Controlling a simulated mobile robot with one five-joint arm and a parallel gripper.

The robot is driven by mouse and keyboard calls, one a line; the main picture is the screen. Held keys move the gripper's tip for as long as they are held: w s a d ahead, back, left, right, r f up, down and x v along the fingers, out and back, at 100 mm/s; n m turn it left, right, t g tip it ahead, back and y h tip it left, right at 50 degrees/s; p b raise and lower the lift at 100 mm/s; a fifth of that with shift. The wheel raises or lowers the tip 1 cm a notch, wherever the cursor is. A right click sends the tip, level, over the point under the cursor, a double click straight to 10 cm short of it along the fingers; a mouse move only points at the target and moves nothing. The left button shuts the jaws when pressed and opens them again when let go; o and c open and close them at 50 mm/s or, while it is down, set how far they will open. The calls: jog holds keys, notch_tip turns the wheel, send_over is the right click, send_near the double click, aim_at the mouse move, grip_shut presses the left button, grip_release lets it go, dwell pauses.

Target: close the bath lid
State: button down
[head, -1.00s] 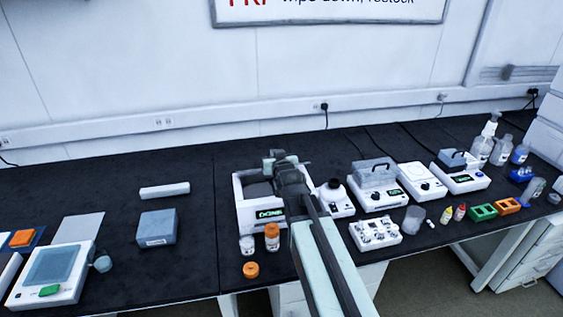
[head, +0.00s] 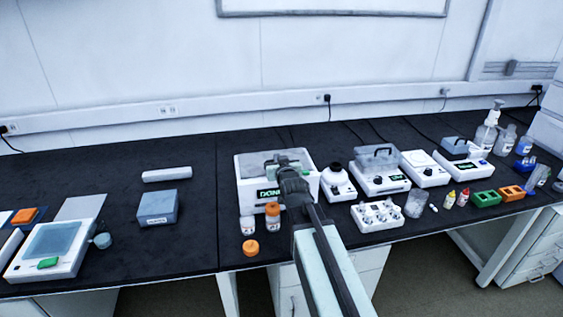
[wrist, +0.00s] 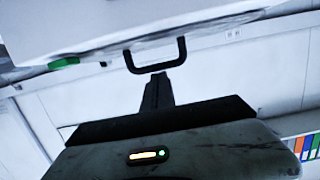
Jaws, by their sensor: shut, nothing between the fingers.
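The bath (head: 244,200) is a white box with a lit green display on its front, left of centre on the bench in the head view. In the wrist view my gripper (wrist: 158,80) is shut and empty. Its tip is close to a dark U-shaped handle (wrist: 156,64) on a white body; I cannot tell if they touch.
An orange-capped bottle (head: 272,218), a white-capped bottle (head: 247,226) and an orange cap (head: 250,247) stand close before the bath. A round-topped white device (head: 337,186) is close at its right. The bench (head: 203,215) is clear just left of the bath.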

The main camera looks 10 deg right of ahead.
jog(key=shift+s+f+g, duration=0.4)
jog(key=shift+s+f, duration=0.2)
jog(key=shift+f, duration=0.35)
jog(key=shift+w, duration=0.1)
jog(key=shift+d+r, duration=0.1)
